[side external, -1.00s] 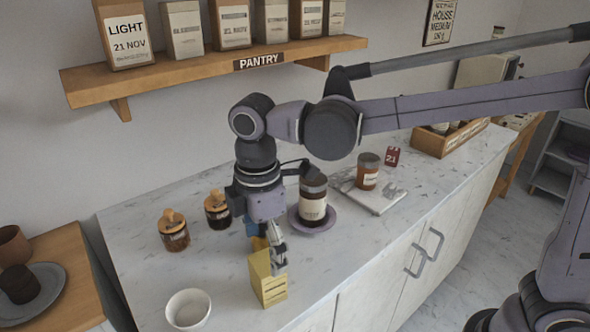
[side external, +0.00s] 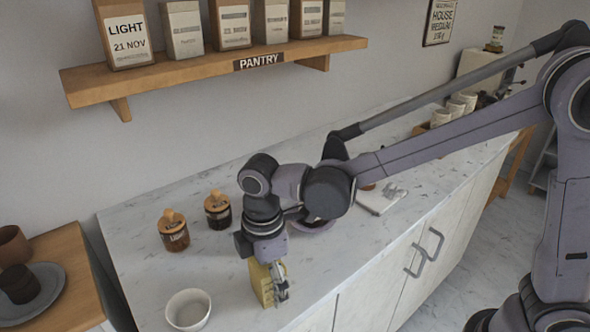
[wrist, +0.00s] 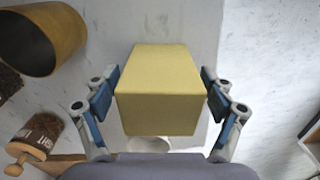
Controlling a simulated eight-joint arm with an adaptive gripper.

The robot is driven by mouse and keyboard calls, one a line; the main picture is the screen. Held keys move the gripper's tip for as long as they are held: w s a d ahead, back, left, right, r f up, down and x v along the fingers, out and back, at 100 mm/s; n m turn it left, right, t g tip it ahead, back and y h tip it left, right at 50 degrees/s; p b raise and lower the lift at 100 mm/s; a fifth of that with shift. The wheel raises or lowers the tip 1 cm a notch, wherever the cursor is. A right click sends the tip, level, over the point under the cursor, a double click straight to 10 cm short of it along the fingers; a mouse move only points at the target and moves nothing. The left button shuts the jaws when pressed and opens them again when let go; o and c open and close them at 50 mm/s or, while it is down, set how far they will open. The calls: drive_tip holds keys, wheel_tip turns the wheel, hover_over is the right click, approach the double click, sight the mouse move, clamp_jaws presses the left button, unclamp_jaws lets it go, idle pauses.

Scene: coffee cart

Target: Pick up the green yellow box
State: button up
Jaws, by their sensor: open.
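The green yellow box (side external: 261,285) stands upright on the marble counter near its front edge. In the wrist view the box (wrist: 158,88) fills the middle, its top facing the camera. My gripper (side external: 276,285) is lowered over the box in the side view. In the wrist view my gripper (wrist: 160,95) is open, with one finger on each side of the box. Narrow gaps seem to show between the finger pads and the box. In the side view my wrist and fingers hide part of the box.
A white cup (side external: 188,309) stands left of the box. Two jars with wooden lids (side external: 173,230) (side external: 218,210) stand farther back. A purple saucer (side external: 314,227) and a white board (side external: 381,199) lie right, partly behind my arm. The counter's front edge is close.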

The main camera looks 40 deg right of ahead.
drive_tip(key=c, duration=1.3)
drive_tip(key=shift+o, duration=0.2)
drive_tip(key=shift+r, duration=0.15)
